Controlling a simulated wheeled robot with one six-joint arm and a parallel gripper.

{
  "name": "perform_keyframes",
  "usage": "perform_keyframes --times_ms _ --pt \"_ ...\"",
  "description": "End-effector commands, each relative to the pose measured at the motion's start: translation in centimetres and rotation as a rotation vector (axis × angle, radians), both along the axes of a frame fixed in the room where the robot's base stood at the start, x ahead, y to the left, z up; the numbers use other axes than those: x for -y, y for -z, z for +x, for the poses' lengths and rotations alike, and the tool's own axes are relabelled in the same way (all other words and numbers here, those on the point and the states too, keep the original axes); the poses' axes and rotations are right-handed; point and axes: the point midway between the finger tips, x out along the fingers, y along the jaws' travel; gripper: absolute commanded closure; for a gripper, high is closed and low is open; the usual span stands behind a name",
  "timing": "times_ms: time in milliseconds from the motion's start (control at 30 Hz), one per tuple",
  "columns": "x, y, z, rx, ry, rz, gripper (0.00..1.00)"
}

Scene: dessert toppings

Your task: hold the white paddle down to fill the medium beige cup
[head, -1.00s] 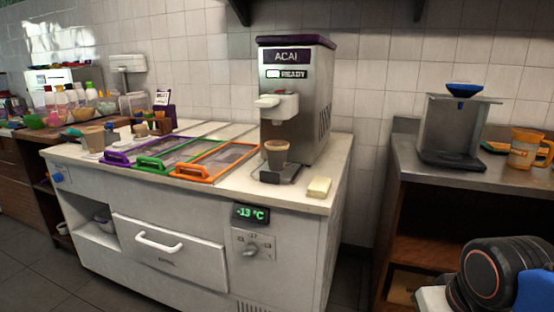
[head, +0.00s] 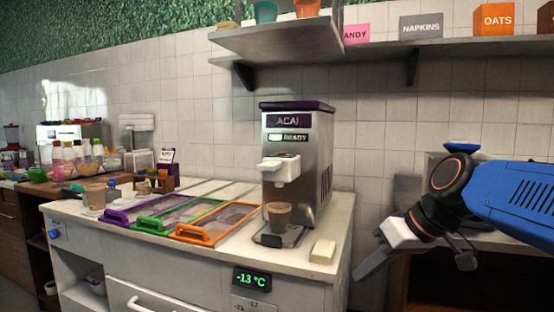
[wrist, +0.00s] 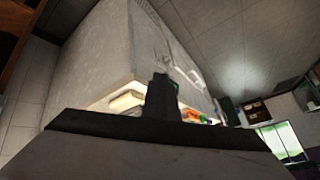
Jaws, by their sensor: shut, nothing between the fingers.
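The acai machine (head: 312,165) stands on the white counter, with a purple top and a green light beside the word READY. Its white paddle (head: 271,163) sticks out at the front of the white spout block. The beige cup (head: 279,215) stands upright on the drip tray (head: 268,238) under the spout; I cannot see how full it is. My gripper (head: 368,268) is shut and empty, to the right of the counter, apart from the cup and paddle. In the wrist view my dark gripper fingers (wrist: 162,98) show in front of the counter's side.
A pale block (head: 323,251) lies on the counter right of the drip tray. Purple, green and orange-framed lids (head: 215,222) lie to the left. Another cup (head: 95,197) stands at the far left. A shelf (head: 280,40) hangs above the machine.

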Motion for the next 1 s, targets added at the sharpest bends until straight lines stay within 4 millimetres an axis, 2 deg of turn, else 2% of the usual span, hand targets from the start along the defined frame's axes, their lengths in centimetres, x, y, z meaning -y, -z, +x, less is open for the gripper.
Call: perform_keyframes --times_ms 33,300,600,800,1000 --pt "-0.7 -1.5 1.5 0.02 -0.033 0.023 1.0" --pt "-4.6 -10.0 8.6 0.181 -0.238 0.159 1.0" --pt "-7.8 -19.3 15.9 0.422 -0.447 0.295 1.0" --pt "-8.9 -24.0 19.3 0.573 -0.545 0.359 1.0" --pt "-9.3 -26.2 20.7 0.651 -0.588 0.387 1.0"
